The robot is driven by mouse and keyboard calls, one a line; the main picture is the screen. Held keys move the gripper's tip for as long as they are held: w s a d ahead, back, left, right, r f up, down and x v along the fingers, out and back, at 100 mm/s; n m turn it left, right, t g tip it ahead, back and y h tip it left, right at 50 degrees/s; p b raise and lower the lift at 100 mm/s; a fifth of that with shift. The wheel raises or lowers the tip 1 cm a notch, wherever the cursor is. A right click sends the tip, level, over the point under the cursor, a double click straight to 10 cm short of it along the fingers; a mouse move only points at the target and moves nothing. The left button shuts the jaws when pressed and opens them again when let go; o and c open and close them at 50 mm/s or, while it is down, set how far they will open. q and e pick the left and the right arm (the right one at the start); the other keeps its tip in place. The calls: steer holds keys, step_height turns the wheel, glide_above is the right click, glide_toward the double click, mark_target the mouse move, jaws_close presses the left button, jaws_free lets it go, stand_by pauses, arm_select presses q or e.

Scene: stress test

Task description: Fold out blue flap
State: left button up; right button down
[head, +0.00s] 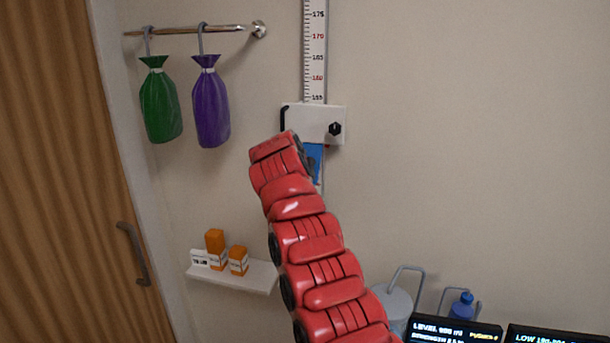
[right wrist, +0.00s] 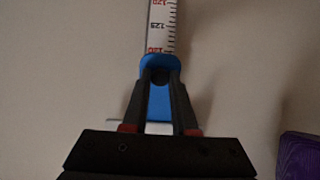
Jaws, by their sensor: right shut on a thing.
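The blue flap (head: 314,155) hangs just under the white slider block (head: 312,124) on the wall-mounted measuring scale (head: 316,55). In the head view my right arm covers part of it. In the right wrist view the blue flap (right wrist: 159,102) lies between and behind the dark fingers of my right gripper (right wrist: 160,66), in front of the scale. My right gripper is shut on the flap near its rounded end. In the head view its fingertips are mostly hidden behind my red wrist. My left gripper is in neither view.
A green bag (head: 160,100) and a purple bag (head: 211,102) hang from a rail (head: 190,30) left of the scale. A small shelf (head: 235,277) with orange boxes is below. A jug (head: 395,302), a blue bottle (head: 462,306) and screens stand lower right. The upper right wall is clear.

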steer(key=c, duration=0.7)
jaws_free()
steer(key=shift+c, duration=0.2)
steer(key=b+v, duration=0.5)
steer(key=v, duration=1.2)
steer(key=shift+s+b, duration=0.25)
steer(key=shift+b, duration=0.1)
